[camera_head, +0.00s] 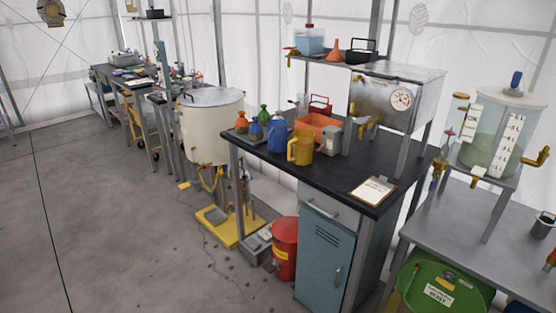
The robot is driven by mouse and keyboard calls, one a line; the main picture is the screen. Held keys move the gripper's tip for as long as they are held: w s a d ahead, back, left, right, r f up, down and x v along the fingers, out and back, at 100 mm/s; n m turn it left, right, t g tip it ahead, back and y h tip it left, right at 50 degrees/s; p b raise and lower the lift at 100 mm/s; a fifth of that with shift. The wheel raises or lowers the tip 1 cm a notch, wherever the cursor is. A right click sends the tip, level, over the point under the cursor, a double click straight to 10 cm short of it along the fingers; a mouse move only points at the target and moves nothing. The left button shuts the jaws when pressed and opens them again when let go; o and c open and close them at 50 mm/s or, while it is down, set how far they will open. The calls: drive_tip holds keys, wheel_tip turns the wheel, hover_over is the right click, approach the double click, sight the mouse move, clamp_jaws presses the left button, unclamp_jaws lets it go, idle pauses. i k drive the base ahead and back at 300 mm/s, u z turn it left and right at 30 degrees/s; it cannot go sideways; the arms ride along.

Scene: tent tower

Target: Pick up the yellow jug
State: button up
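The yellow jug (300,148) stands upright on the black-topped workbench (340,182), close to its left front edge. Its handle side faces left in the picture, towards a blue container (277,135) just beside it. An orange bin (317,127) and a small grey box (331,139) stand behind and to the right of the jug. The jug is largely unobstructed. My gripper is not in view.
A clipboard (372,190) lies on the bench's right part. A metal tank with a gauge (400,97) stands behind. Small bottles (253,129) sit left. A red bin (284,247) is below. Open concrete floor (120,220) lies left.

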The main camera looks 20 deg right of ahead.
sight(303, 140)
drive_tip(key=u, duration=0.1)
drive_tip(key=k, duration=0.6)
drive_tip(key=u, duration=0.95)
drive_tip(key=i, duration=2.2)
drive_tip(key=z, duration=0.4)
